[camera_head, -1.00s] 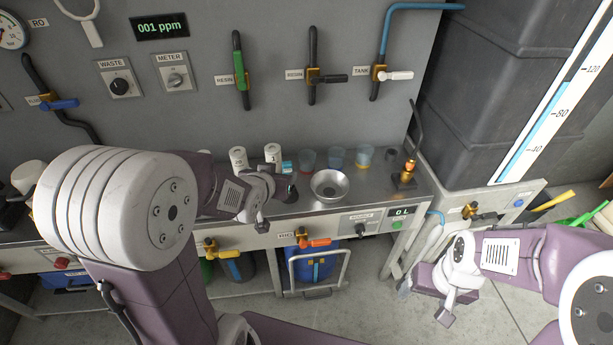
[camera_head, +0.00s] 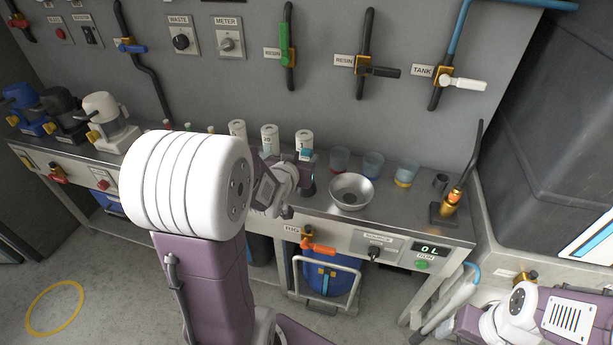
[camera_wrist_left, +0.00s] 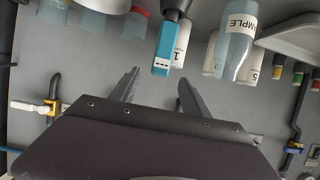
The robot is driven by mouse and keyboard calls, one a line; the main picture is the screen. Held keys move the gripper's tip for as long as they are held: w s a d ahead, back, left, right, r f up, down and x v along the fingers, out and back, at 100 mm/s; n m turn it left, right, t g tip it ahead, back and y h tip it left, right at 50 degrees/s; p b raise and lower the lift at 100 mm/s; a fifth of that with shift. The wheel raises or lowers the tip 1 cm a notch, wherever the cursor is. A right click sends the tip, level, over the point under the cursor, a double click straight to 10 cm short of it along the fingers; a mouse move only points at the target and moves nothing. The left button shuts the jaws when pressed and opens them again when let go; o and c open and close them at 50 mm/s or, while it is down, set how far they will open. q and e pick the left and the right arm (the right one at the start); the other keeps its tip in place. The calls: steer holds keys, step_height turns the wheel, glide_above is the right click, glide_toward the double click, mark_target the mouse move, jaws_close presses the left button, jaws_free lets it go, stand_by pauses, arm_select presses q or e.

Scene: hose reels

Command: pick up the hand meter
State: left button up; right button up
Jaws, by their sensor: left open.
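The hand meter, a small teal and dark device (camera_head: 308,157), stands on the steel bench beside the white cans, partly hidden by my left gripper. In the left wrist view the hand meter (camera_wrist_left: 163,55) shows its teal end and dark body, just beyond the fingertips and roughly in line with the gap. My left gripper (camera_wrist_left: 157,88) is open and empty, apart from the meter. In the head view my left gripper (camera_head: 286,190) is at the bench, just left of the metal bowl. My right arm is at the lower right; its jaws are unclear.
The metal bowl (camera_head: 350,190) and several cups, one of them blue (camera_head: 372,164), stand right of the meter. White cans (camera_head: 270,139) stand behind. A pale bottle marked SAMPLE (camera_wrist_left: 236,45) is near the meter in the wrist view. Valves line the wall.

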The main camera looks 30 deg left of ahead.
mark_target(306, 154)
arm_select(q)
steer(key=x, duration=0.3)
steer(key=shift+w+d+f, duration=0.15)
steer(key=shift+w+d, duration=0.05)
steer(key=shift+w, duration=0.2)
steer(key=shift+w+a+f, duration=0.15)
steer(key=shift+w+a, duration=0.1)
steer(key=b+x, duration=0.1)
steer(key=x, duration=0.3)
steer(key=shift+w+a+f, duration=0.2)
steer(key=shift+w+f, duration=0.05)
steer(key=shift+w, duration=0.05)
steer(key=shift+s+r, duration=0.1)
jaws_close()
